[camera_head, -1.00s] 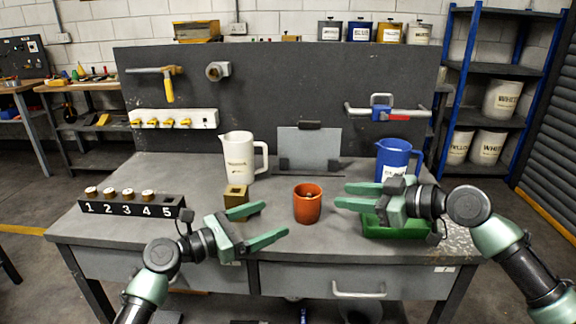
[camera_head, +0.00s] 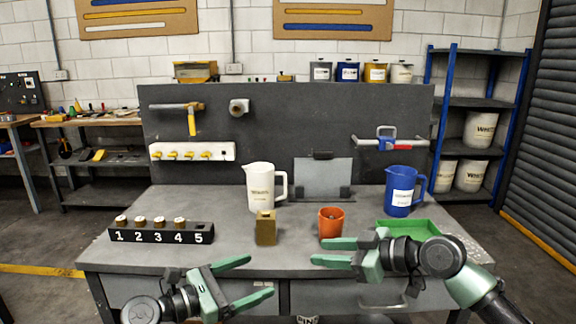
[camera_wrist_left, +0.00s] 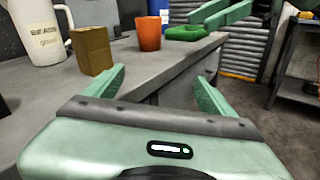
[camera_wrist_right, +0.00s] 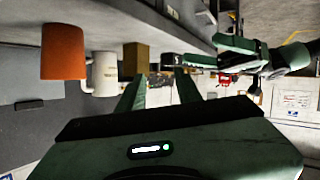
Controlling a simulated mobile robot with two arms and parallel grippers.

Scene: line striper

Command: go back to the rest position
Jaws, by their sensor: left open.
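My left gripper (camera_head: 240,282) is open and empty at the front edge of the grey workbench (camera_head: 240,262), low in the head view. My right gripper (camera_head: 335,252) has its fingers apart with nothing between them, in front of the orange cup (camera_head: 331,224) and the green tray (camera_head: 425,227). In the left wrist view the open fingers (camera_wrist_left: 160,88) point toward the bench's edge. In the right wrist view the fingers (camera_wrist_right: 161,92) are spread and empty, and the orange cup (camera_wrist_right: 63,52) shows upper left.
A brass block (camera_head: 265,229), a white pitcher (camera_head: 261,187) and a blue pitcher (camera_head: 401,192) stand on the bench. A numbered rack (camera_head: 160,234) with several capped pieces is at left. A grey plate (camera_head: 323,180) stands at the back. Floor is free left of the bench.

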